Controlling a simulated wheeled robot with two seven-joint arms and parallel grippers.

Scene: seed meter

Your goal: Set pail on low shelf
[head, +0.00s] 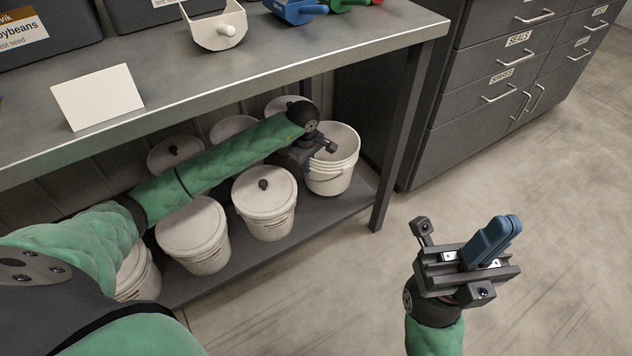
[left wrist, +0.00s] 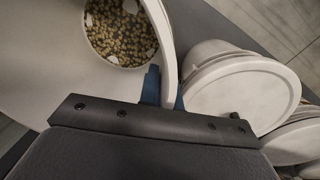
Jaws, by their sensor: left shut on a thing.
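The open white pail (head: 343,178) stands upright at the right end of the low shelf (head: 328,213), under the bench. It has no lid, and tan seeds show at its bottom in the left wrist view (left wrist: 121,32). My left gripper (head: 309,169) reaches in under the bench top and is shut on the near-left wall of this pail at the rim. Its blue fingertips (left wrist: 163,88) sit on either side of the wall. My right gripper (head: 492,240) is shut and empty, over the floor to the right.
Lidded white pails (head: 264,190) and (head: 192,228) stand beside the open pail, with several more behind. The bench top (head: 250,70) lies close above my left arm. A bench leg (head: 403,140) stands right of the pail, and dark drawers (head: 500,85) beyond it. Floor is clear at right.

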